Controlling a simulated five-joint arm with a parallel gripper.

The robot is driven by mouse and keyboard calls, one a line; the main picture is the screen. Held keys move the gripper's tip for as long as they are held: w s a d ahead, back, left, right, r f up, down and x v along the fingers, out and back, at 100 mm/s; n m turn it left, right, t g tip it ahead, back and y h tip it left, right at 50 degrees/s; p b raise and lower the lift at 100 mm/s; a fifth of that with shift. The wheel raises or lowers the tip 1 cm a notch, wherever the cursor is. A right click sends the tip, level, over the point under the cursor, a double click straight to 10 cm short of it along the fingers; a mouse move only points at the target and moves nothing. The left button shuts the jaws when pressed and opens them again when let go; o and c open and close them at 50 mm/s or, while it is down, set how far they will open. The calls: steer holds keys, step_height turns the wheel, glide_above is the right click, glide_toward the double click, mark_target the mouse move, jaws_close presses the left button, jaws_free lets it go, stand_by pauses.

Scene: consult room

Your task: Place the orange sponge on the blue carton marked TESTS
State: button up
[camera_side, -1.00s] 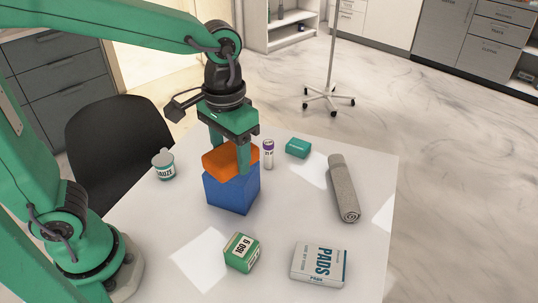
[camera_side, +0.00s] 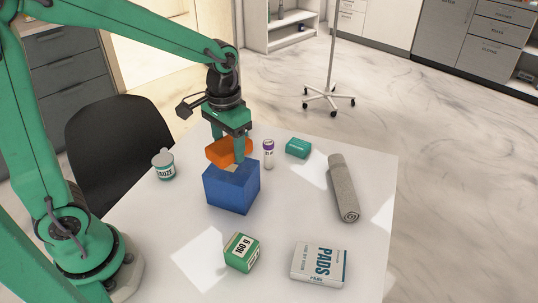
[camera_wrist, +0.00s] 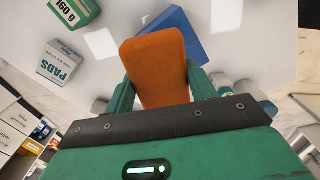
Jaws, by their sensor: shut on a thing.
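The orange sponge (camera_side: 222,153) is held between the fingers of my gripper (camera_side: 229,148), which is shut on it. It looks tilted and overlaps the back edge of the blue carton (camera_side: 226,192) in the side view. I cannot tell whether it touches the carton. The carton stands upright on the white table, with a pale label on its top, partly hidden by the sponge and a finger. In the wrist view the sponge (camera_wrist: 154,62) sits between both fingers, and the carton (camera_wrist: 188,36) shows beyond its upper right edge. The word TESTS is not readable.
On the table (camera_side: 150,235) stand a gauze tub (camera_side: 164,165), a purple-capped vial (camera_side: 268,154) close behind the carton, a teal box (camera_side: 298,148), a grey roll (camera_side: 342,190), a green box (camera_side: 242,253) and a PADS box (camera_side: 319,264).

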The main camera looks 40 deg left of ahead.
mark_target(230, 156)
steer(key=shift+w+a+f, duration=0.4)
steer(key=shift+a+f, duration=0.05)
steer(key=shift+a, duration=0.15)
steer(key=shift+f, duration=0.1)
steer(key=shift+f, duration=1.9)
steer(key=shift+f, duration=0.15)
steer(key=o, duration=1)
steer(key=shift+c, duration=0.2)
step_height(230, 156, up, 12)
steer(key=shift+r, duration=0.2)
